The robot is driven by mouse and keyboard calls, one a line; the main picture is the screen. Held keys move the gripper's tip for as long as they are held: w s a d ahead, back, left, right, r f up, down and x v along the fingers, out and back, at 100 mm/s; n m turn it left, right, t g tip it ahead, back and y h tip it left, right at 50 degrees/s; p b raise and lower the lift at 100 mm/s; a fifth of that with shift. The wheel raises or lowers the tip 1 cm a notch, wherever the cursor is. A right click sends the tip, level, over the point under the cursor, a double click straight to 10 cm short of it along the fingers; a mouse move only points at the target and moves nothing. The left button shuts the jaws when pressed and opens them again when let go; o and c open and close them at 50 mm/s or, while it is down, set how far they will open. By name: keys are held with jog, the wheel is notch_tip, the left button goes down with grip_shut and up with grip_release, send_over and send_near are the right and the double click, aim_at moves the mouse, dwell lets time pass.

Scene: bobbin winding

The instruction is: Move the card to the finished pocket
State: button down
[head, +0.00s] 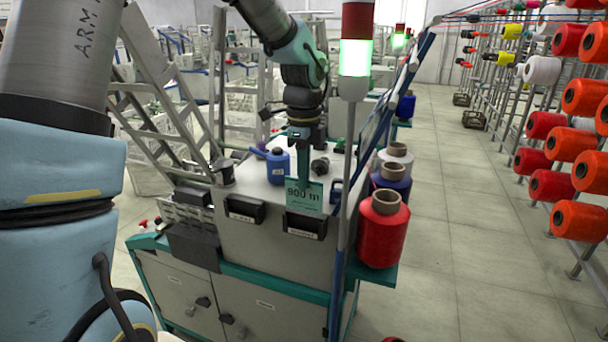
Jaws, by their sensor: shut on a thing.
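A green card (304,196) with dark printed text hangs upright below my gripper (303,182), in front of the machine's grey upper panel. My gripper points down and is shut on the card's top edge. Two black pockets with white labels are fixed to that panel. The left pocket (244,210) is to the left of the card. The right pocket (305,226) is just below the card, and the card's lower edge is close to its opening. I cannot tell whether the card touches it. The pocket labels are too small to read.
A blue can (277,166) stands on the machine top, left of my gripper. A thin grey pole (347,160) with a red and green lamp (356,40) rises just right of the card. Thread cones, including a red one (383,230), stand further right.

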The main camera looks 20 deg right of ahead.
aim_at(304, 211)
dwell(0.3)
jog(key=shift+f+b, duration=1.35)
jog(key=shift+f, duration=1.45)
jog(key=shift+f, duration=0.15)
jog(key=shift+f, duration=0.3)
jog(key=c, duration=0.9)
grip_release()
jog(key=shift+c, duration=0.2)
